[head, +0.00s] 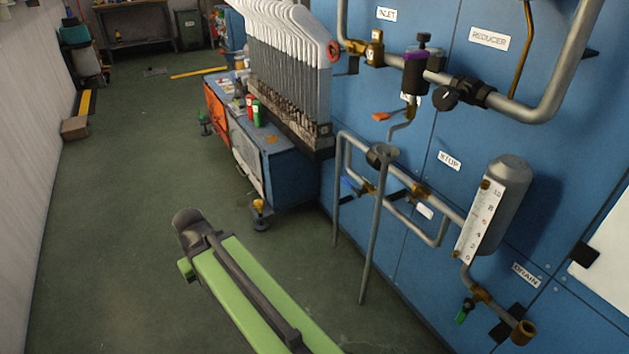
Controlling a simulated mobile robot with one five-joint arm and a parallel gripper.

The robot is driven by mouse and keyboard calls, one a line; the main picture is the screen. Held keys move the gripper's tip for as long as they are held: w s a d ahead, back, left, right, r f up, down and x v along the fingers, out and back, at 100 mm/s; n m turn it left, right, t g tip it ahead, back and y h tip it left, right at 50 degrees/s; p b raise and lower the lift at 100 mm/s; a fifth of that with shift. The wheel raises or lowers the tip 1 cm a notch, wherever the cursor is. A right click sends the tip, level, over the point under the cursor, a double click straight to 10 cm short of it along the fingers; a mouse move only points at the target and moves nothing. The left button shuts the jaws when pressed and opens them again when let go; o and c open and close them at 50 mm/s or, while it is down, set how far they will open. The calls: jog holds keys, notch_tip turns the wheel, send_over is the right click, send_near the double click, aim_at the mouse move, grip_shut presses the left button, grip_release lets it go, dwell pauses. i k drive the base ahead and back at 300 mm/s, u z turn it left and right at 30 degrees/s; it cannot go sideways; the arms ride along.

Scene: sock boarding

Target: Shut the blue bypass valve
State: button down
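The blue valve handle (349,184) is small in the head view, right of centre, low on the blue panel wall. It joins a brass valve body (369,188) on a thin bypass pipe (404,218) that loops below the main line. Grey upright pipes (375,235) stand in front and partly screen the valve, so the handle's exact angle is hard to tell. My green arm reaches up from the bottom edge, left of the valve and well apart from it. My gripper's fingers cannot be made out in this view.
A red-orange handle (381,117) and a green drain handle (464,312) sit on other pipes. A gauge cylinder (509,190) stands at right. A blue cabinet (287,170) with a row of white-topped boards (285,45) stands behind.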

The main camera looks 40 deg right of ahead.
aim_at(358, 193)
jog(key=i, duration=0.45)
jog(key=u, duration=0.7)
jog(key=i, duration=0.4)
jog(key=u, duration=0.05)
jog(key=k, duration=0.4)
